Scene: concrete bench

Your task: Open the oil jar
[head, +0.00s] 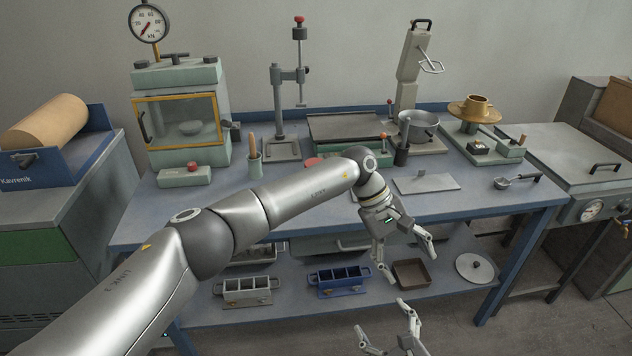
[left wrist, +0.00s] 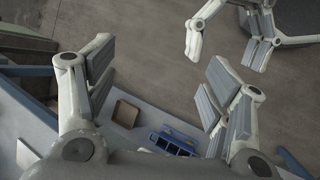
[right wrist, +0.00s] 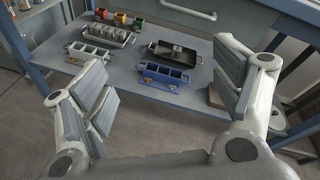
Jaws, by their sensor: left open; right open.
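No object in view is clearly the oil jar. A red round top (head: 313,162) shows on the bench behind my left arm, mostly hidden, and I cannot tell what it belongs to. My left gripper (head: 410,266) is open and empty in front of the bench's front edge. Its spread fingers also show in the left wrist view (left wrist: 155,85). My right gripper (head: 384,322) is open and empty, lower and nearer, in front of the lower shelf. Its fingers frame the shelf in the right wrist view (right wrist: 163,85).
The blue bench (head: 290,195) carries a press cabinet (head: 185,125), a metal pot (head: 418,126), a flat plate (head: 426,183) and a scoop (head: 515,181). The lower shelf holds a blue mould (head: 338,282), a brown tray (head: 411,273) and small coloured containers (right wrist: 120,19). My grippers are close together.

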